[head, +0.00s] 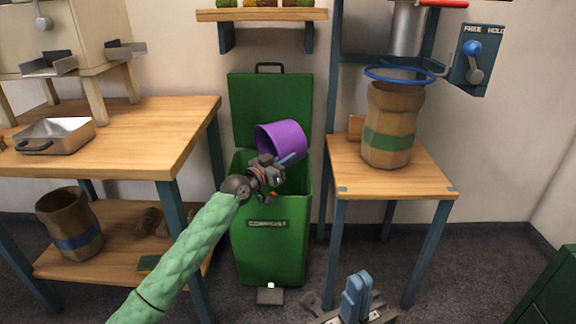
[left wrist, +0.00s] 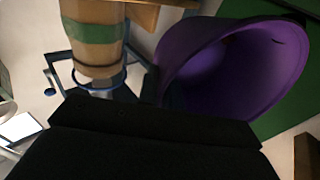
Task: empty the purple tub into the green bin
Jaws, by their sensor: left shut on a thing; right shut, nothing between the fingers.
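The purple tub (head: 283,139) is tipped well over, held above the green bin (head: 272,235) in front of its raised lid. The bin is labelled COMPOST. My left gripper (head: 282,172) is shut on the tub, at its near lower side. In the left wrist view the tub (left wrist: 185,62) shows its hollow inside, with a small dark brown spot or two; I cannot tell what they are. The bin's inside is mostly hidden by the tub and gripper. My right gripper (head: 357,285) is shut and empty, low in front of the right stand.
A wooden bench (head: 130,125) with a metal pan (head: 55,136) stands left, with a brown sack (head: 68,225) on its lower shelf. On the right stand (head: 425,182) a tan bag with a green band (head: 390,105) stands under a blue ring. A pedal (head: 270,295) sits at the bin's foot.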

